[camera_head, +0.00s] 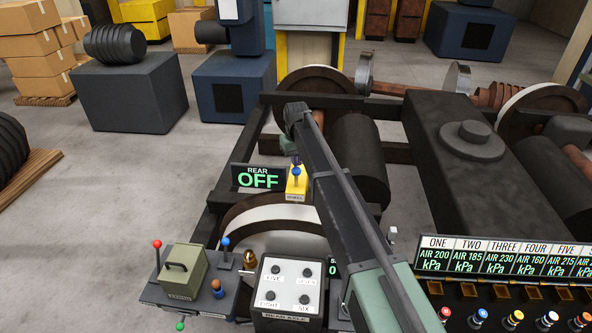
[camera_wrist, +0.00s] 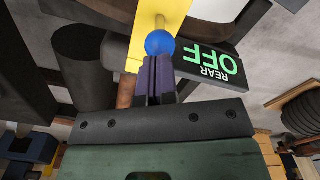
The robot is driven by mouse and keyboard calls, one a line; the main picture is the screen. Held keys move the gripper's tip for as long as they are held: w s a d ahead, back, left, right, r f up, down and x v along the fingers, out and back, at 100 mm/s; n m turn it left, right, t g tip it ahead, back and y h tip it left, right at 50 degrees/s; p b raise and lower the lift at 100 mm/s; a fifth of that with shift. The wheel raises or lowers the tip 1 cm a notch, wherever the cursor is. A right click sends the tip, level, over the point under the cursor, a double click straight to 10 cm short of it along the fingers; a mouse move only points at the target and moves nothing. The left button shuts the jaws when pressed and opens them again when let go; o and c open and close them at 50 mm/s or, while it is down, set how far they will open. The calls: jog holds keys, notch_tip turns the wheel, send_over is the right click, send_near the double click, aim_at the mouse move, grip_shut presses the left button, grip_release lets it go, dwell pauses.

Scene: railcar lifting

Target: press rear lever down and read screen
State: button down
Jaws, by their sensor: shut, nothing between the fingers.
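The rear lever is a yellow block (camera_head: 296,186) with a blue ball knob (camera_head: 296,171) on top. The knob also shows in the wrist view (camera_wrist: 160,43), just beyond my fingertips. My gripper (camera_head: 295,160) is shut and empty, its purple fingers (camera_wrist: 154,62) pressed together and pointing at the knob from above. I cannot tell whether the tips touch the ball.
A row of pressure displays (camera_head: 505,256) stands at lower right above several coloured knobs. A white button box (camera_head: 290,285) and a small panel with a red-topped lever (camera_head: 157,244) are at the bottom. A dark wheel frame (camera_head: 345,101) lies behind my arm.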

aim_at(296, 170)
jog(key=shift+f+b, duration=2.35)
jog(key=shift+f, duration=0.1)
notch_tip(296, 170, up, 7)
jog(key=p, duration=0.7)
jog(key=shift+r, duration=0.15)
